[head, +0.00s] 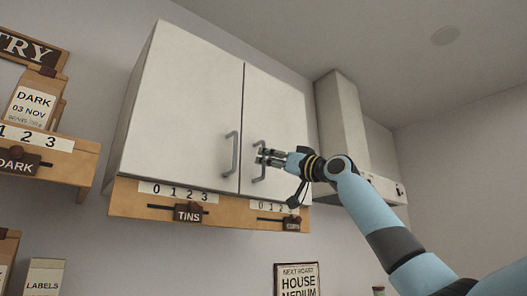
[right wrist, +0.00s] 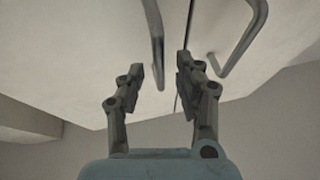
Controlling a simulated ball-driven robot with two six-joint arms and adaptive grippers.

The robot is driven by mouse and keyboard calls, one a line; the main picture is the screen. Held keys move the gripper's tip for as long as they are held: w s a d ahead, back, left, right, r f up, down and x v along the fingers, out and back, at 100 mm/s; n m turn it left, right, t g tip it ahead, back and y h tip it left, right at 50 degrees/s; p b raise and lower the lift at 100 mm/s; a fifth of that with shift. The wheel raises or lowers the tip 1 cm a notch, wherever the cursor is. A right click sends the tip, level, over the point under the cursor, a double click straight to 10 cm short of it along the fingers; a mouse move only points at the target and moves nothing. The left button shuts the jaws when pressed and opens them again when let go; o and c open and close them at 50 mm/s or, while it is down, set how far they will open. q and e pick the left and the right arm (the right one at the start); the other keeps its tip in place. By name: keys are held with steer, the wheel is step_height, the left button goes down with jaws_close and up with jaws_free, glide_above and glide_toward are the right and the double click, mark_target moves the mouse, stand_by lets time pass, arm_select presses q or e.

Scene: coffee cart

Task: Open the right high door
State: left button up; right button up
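The high cabinet hangs on the wall in the head view with two white doors, both shut. The right high door (head: 283,110) has a grey bar handle (head: 257,172) near its inner edge. My right gripper (head: 266,157) is at this handle. In the right wrist view my right gripper (right wrist: 160,72) is open, and the handle (right wrist: 157,45) shows between its two fingers with a gap on each side. The left door (head: 185,105) has its own handle (head: 235,155), which also shows in the right wrist view (right wrist: 245,45). My left gripper is not in view.
A wooden rail (head: 225,217) with number strips and sliding tags runs under the cabinet. A pale hood (head: 342,110) stands close to the cabinet's right. A shelf (head: 75,160) with a labelled bag is at the left. The space in front of the doors looks clear.

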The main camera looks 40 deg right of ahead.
steer(key=shift+p+x, duration=0.35)
steer(key=shift+x, duration=0.9)
jaws_close()
